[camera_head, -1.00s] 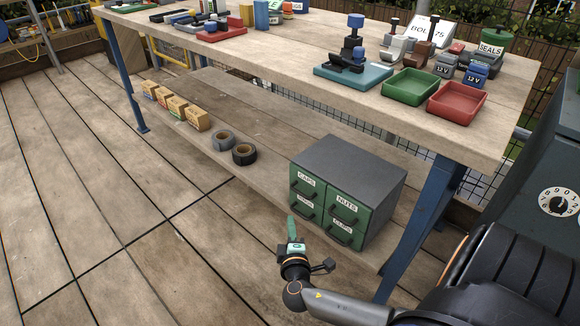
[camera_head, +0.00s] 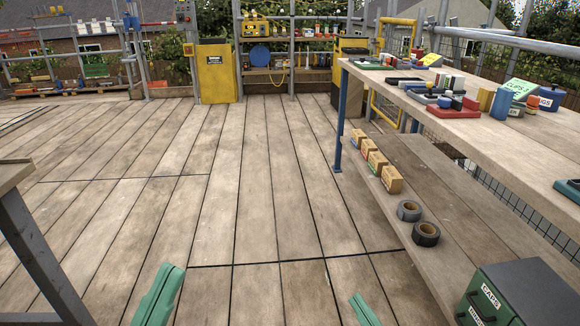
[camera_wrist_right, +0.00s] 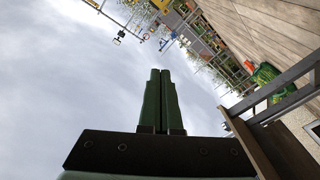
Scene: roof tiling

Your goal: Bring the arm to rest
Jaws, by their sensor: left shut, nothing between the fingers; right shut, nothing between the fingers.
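My left gripper (camera_head: 160,296) shows at the bottom of the head view, left of centre, as green fingers lying together over the deck. My right gripper (camera_head: 363,310) shows only as a green fingertip at the bottom edge, right of centre. In the right wrist view its two green fingers (camera_wrist_right: 160,100) are side by side, shut with nothing between them, and point up against sky and scaffolding. Neither gripper touches anything I can see. The arm links behind both are out of the head view.
The workbench (camera_head: 475,125) stands at the right; its lower shelf holds cartons (camera_head: 392,181), tape rolls (camera_head: 426,234) and a green drawer cabinet (camera_head: 520,290). A table edge (camera_head: 12,175) is at far left. The deck (camera_head: 270,190) between is clear. A yellow cabinet (camera_head: 216,72) stands at the back.

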